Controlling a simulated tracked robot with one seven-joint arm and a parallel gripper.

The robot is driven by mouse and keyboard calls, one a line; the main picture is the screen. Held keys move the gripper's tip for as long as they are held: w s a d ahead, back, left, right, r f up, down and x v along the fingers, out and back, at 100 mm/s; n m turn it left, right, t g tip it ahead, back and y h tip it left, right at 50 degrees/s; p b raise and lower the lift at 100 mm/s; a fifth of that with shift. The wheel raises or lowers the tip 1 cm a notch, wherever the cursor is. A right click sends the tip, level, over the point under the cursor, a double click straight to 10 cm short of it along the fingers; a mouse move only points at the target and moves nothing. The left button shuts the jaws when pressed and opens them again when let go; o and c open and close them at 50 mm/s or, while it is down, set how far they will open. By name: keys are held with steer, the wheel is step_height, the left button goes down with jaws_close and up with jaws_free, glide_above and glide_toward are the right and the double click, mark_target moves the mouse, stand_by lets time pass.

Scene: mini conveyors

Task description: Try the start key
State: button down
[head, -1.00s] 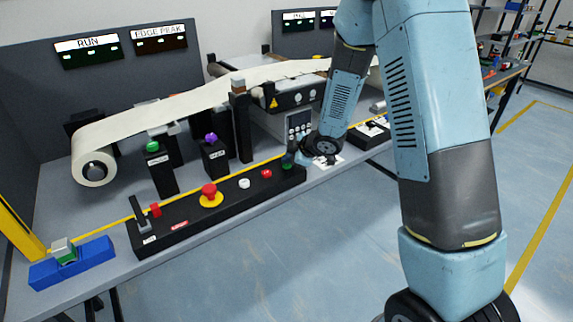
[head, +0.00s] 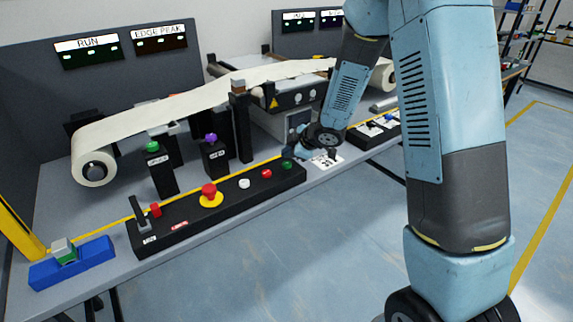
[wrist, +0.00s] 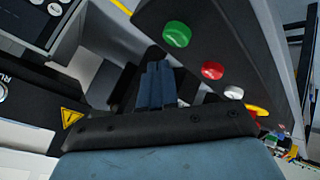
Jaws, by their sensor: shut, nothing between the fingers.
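A green button (head: 286,164) sits at the right end of the black control panel (head: 225,207), with a red button (head: 266,174) and a white button (head: 244,184) to its left. The green button also shows in the wrist view (wrist: 177,34). No label on it can be read. My gripper (head: 299,151) is shut and empty, just behind and to the right of the green button. In the wrist view its fingers (wrist: 157,75) are together, below and left of the green button, and look apart from it.
A red mushroom button (head: 209,191) on a yellow collar and a lever (head: 138,210) are further left on the panel. Posts with a green knob (head: 153,148) and a purple knob (head: 211,138) stand behind it, under a pale web (head: 190,105). A RUN sign (head: 86,44) hangs behind.

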mark_target(289, 165)
steer(key=shift+r, duration=2.05)
steer(key=shift+w+d+r, duration=0.1)
steer(key=shift+d+r, duration=0.05)
steer(key=shift+r, duration=0.05)
steer(key=s+d+r+m+t+h, duration=0.1)
steer(key=s+d+r+m+h, duration=0.35)
steer(key=d+r, duration=0.35)
steer(key=s+d+r+m+t+h, duration=0.25)
steer(key=d+r+m, duration=0.25)
steer(key=d+r, duration=0.4)
steer(key=s+d+r+m+g, duration=0.1)
steer(key=s+m, duration=0.3)
steer(key=s, duration=0.9)
steer(key=s+d+r+m+g, duration=0.2)
steer(key=s+r+m+g, duration=0.1)
steer(key=s, duration=1)
steer(key=shift+s+r+m, duration=0.15)
steer(key=shift+s+m, duration=0.05)
steer(key=shift+m, duration=0.65)
